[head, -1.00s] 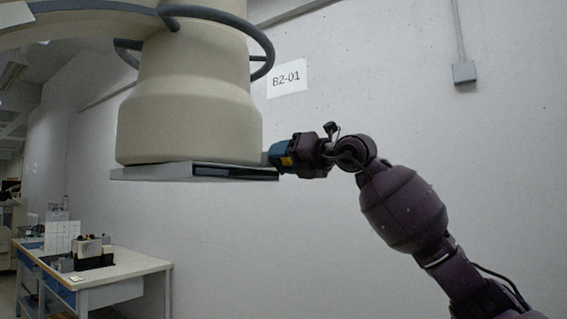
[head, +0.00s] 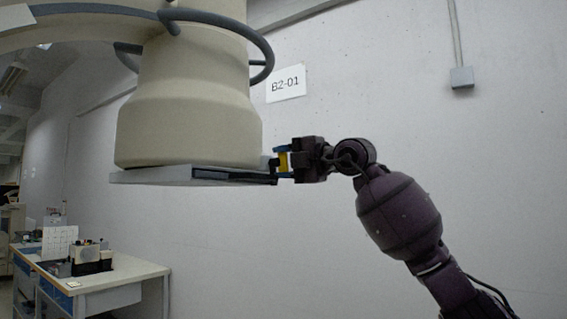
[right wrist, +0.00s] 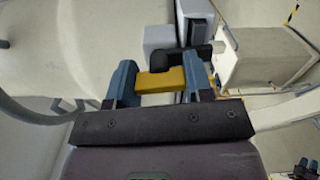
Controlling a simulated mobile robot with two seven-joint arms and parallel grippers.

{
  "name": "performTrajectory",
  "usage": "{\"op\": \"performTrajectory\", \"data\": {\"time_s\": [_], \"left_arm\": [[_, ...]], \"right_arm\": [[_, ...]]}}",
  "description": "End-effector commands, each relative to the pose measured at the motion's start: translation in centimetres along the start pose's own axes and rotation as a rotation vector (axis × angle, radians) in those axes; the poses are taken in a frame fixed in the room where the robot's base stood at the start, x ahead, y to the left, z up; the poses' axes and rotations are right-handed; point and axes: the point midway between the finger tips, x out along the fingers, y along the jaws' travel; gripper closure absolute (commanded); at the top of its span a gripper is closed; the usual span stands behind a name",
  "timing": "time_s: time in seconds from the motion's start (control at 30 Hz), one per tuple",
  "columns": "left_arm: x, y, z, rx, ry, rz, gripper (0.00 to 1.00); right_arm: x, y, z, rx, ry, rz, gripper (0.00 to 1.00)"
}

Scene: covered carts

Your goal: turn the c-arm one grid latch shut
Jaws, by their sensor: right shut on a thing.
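The C-arm's pale, drum-like head (head: 190,125) hangs at the upper left with a flat grey grid plate (head: 150,175) under it. A dark strip (head: 235,178) runs along the plate's right side. My right gripper (head: 281,162) is at the plate's right end, its blue fingers shut on the yellow grip of the grid latch (head: 284,162). In the right wrist view, the yellow latch grip (right wrist: 161,81) sits between both fingers, with a black part (right wrist: 186,55) just beyond it. The latch's exact angle is hard to tell.
A grey guard ring (head: 262,38) curves around the upper C-arm head. A bench (head: 120,275) with small equipment stands at the lower left. The wall behind, with its B2-01 sign (head: 286,84), is clear around my right arm.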

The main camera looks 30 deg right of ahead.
Motion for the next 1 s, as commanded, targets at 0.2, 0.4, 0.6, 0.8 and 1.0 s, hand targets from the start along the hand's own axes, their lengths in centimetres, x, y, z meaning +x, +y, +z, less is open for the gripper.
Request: {"op": "performTrajectory", "data": {"time_s": [0.2, 0.4, 0.6, 0.8, 1.0], "left_arm": [[0.0, 0.0, -0.11, 0.0, 0.002, 0.0, 0.57], [-0.02, 0.0, -0.11, 0.0, 0.002, 0.0, 0.57], [-0.15, -0.02, 0.09, -0.001, -0.002, -0.001, 0.57], [-0.32, -0.04, 0.37, -0.002, -0.008, -0.002, 0.57], [-0.32, -0.04, 0.35, -0.002, -0.008, -0.002, 0.57]], "right_arm": [[-0.01, -0.03, 0.02, 0.088, -0.001, -0.001, 0.77], [-0.01, -0.04, 0.02, 0.125, -0.001, -0.001, 0.77], [-0.01, -0.05, 0.03, 0.133, -0.001, -0.001, 0.77], [0.0, -0.05, 0.03, 0.133, 0.0, -0.001, 0.77], [0.0, -0.05, 0.02, 0.132, 0.0, -0.001, 0.28]]}}
